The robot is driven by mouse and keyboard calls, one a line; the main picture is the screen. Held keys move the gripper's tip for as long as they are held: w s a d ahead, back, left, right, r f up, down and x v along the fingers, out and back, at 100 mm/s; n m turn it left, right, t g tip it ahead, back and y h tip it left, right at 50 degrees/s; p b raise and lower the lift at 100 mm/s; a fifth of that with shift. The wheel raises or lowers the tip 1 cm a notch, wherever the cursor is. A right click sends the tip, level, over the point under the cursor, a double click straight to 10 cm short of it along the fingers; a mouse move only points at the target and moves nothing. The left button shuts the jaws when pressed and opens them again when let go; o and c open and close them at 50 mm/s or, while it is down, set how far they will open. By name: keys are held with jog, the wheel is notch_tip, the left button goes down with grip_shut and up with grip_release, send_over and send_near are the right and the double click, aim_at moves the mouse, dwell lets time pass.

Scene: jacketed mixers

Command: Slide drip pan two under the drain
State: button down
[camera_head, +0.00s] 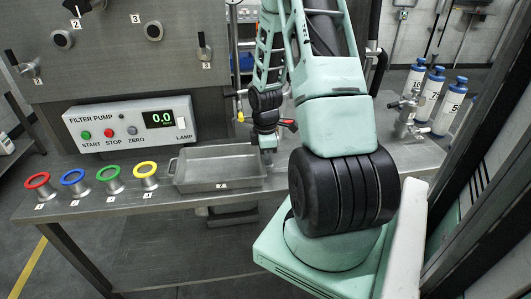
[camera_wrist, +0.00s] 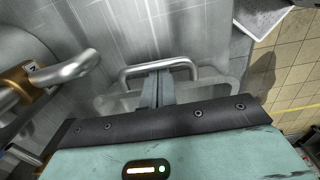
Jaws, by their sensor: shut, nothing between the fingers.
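A grey metal drip pan (camera_head: 220,170) lies on the bench, with a small label on its front wall that I cannot read clearly. It has a loop handle at its left end. My gripper (camera_head: 267,152) points down at the pan's right end and is shut and empty. In the wrist view my gripper's fingers (camera_wrist: 156,92) are together, close to a metal loop handle (camera_wrist: 158,66). I cannot tell whether the fingertips are inside the loop or above it. A metal pipe (camera_wrist: 62,74) at left in the wrist view may be the drain; a red-handled valve (camera_head: 288,124) is just right of my gripper.
Red, blue, green and yellow rings (camera_head: 112,178) on stubs stand left of the pan. The filter pump box (camera_head: 130,124) is behind them. Blue-capped bottles (camera_head: 430,98) and metal fittings (camera_head: 408,108) are at right. My arm hides the bench behind it.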

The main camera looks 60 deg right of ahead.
jog(key=shift+s+d+r, duration=0.1)
jog(key=shift+s+d, duration=0.2)
jog(key=s+d+p, duration=0.3)
jog(key=s+d, duration=0.1)
jog(key=s+d+p, duration=0.3)
jog(key=s, duration=0.2)
jog(key=s+d+p, duration=0.3)
jog(key=s+d, duration=0.1)
jog(key=shift+s+d+r, duration=0.1)
jog(key=shift+s+d, duration=0.2)
jog(key=shift+s+d+f, duration=0.2)
jog(key=shift+s+d, duration=0.05)
jog(key=shift+s, duration=0.05)
